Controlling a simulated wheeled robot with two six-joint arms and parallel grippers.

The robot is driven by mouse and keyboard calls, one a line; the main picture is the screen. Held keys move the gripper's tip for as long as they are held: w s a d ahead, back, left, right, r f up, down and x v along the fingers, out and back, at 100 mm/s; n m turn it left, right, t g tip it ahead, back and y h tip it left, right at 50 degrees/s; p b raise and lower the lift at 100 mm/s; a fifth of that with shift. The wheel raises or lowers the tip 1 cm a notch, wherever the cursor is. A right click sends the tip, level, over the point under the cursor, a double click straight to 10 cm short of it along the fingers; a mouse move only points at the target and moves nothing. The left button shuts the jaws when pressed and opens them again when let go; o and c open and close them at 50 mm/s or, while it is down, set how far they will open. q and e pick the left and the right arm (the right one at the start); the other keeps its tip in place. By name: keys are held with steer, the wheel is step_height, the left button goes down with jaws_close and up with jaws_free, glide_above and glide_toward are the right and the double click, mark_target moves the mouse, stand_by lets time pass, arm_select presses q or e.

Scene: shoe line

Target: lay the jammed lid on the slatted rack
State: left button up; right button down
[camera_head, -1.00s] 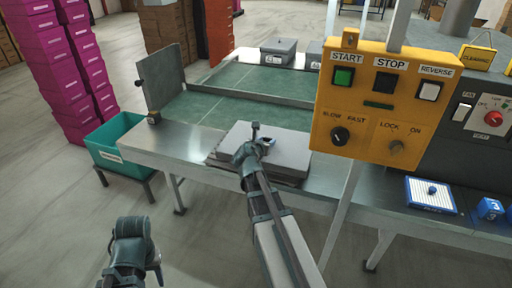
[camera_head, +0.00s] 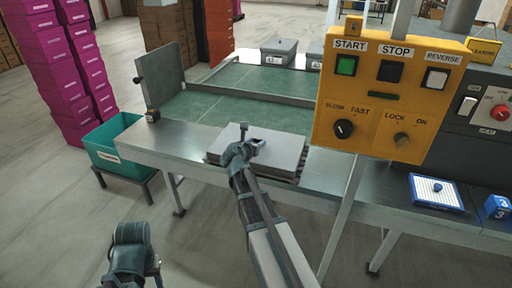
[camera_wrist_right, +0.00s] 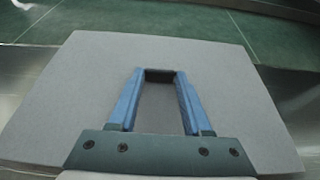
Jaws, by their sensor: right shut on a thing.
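The lid (camera_head: 278,146) is a flat light-grey panel above the steel table, in the middle of the head view. It fills much of the right wrist view (camera_wrist_right: 90,75). My right gripper (camera_head: 256,143) is over its near part and shut on it. In the wrist view its two blue fingers (camera_wrist_right: 160,78) reach to a dark piece on the lid; the exact contact is unclear. The slatted rack (camera_head: 300,169) is mostly hidden under the lid; its dark slats show at the right edge. I cannot tell if the lid touches it. My left gripper (camera_head: 132,250) is low at the left, jaws unclear.
A yellow control panel (camera_head: 372,120) on a post stands right of the lid. The green belt (camera_head: 250,112) lies behind, with an upright grey plate (camera_head: 161,80) at its left. A teal bin (camera_head: 108,150) stands left of the table. Bare steel lies left of the lid.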

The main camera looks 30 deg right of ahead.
steer(key=shift+r, duration=0.1)
steer(key=shift+c, duration=1.7)
jaws_free()
steer(key=p+v, duration=0.4)
steer(key=v, duration=0.8)
steer(key=shift+p, duration=0.35)
